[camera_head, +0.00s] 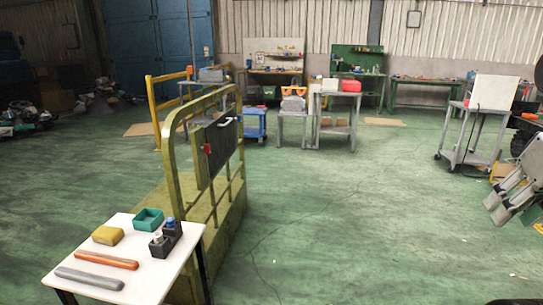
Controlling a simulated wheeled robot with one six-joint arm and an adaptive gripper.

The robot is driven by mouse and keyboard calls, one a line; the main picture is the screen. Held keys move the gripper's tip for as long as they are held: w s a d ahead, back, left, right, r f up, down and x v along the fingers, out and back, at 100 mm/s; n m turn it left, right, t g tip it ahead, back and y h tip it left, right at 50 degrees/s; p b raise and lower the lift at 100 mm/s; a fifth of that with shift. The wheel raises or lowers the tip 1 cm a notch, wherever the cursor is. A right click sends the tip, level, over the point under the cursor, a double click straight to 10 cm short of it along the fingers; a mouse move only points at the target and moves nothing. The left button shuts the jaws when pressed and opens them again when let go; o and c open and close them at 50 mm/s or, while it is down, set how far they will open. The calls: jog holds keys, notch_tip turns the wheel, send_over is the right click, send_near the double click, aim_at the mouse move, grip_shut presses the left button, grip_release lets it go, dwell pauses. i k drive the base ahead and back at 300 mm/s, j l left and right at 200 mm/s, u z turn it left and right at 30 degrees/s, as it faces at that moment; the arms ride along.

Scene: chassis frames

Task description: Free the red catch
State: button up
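The red catch (207,148) is a small red piece on the left edge of a dark panel (221,146). The panel is mounted on an olive-yellow railed frame (174,172) left of centre. At this size I cannot tell whether the catch is fastened.
A white table (137,285) at the lower left holds a green bin (148,219), a yellow block (108,235), an orange bar (106,259), a grey bar (90,278) and a dark holder (166,240). Open green floor (350,220) lies right of the frame; carts stand behind.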

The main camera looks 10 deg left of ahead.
aim_at(206, 148)
jog(key=i+j+u, duration=0.1)
jog(key=i+u, duration=0.35)
jog(key=i, duration=0.15)
jog(key=i+l+u, duration=0.15)
jog(key=i+u, duration=0.3)
jog(key=l+u, duration=0.5)
jog(key=l, duration=1.2)
jog(key=i, duration=1)
